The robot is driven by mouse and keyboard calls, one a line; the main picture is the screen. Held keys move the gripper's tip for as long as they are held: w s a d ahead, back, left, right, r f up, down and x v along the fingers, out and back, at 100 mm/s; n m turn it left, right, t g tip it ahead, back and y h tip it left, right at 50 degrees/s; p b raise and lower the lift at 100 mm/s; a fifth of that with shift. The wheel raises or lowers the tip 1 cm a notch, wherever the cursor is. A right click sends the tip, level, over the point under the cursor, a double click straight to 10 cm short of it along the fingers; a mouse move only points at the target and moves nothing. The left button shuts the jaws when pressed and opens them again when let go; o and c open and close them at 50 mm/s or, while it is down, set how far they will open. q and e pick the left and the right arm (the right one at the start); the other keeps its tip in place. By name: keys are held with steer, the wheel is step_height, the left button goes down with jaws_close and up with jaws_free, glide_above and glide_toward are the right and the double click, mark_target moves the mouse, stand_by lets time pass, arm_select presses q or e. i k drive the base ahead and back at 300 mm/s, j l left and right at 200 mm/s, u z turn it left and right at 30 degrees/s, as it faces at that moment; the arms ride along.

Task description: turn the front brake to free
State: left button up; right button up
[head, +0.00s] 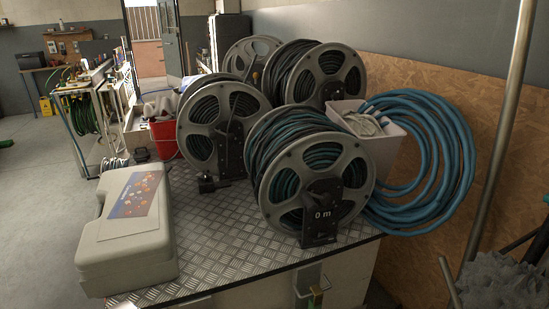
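The front hose reel (285,215) stands upright near the front right edge of the metal-topped bench. It has grey spoked flanges and dark green hose wound on it. A black bracket (321,220) covers the lower part of its near face and carries the label "0 m". A brake lever or its setting cannot be made out on this dark bracket. Neither of my grippers is in view.
More reels (221,120) stand behind. A grey case (128,228) lies at the bench's left. Coiled blue hose (440,165) hangs over a pale bin (385,150) at the right. A metal pole (503,125) rises farther right. Bare checker plate (213,240) lies between case and reel.

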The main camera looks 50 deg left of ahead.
mark_target(204, 176)
steer(key=u, duration=2)
steer(key=i+j+z, duration=0.1)
steer(key=j, duration=0.65)
steer(key=i+j+z, duration=0.1)
steer(key=j, duration=0.65)
steer(key=i+j+z, duration=0.25)
steer(key=j+z, duration=0.2)
steer(key=j, duration=1.05)
steer(key=j+z, duration=0.45)
steer(key=j, duration=1.05)
steer(key=i, duration=0.05)
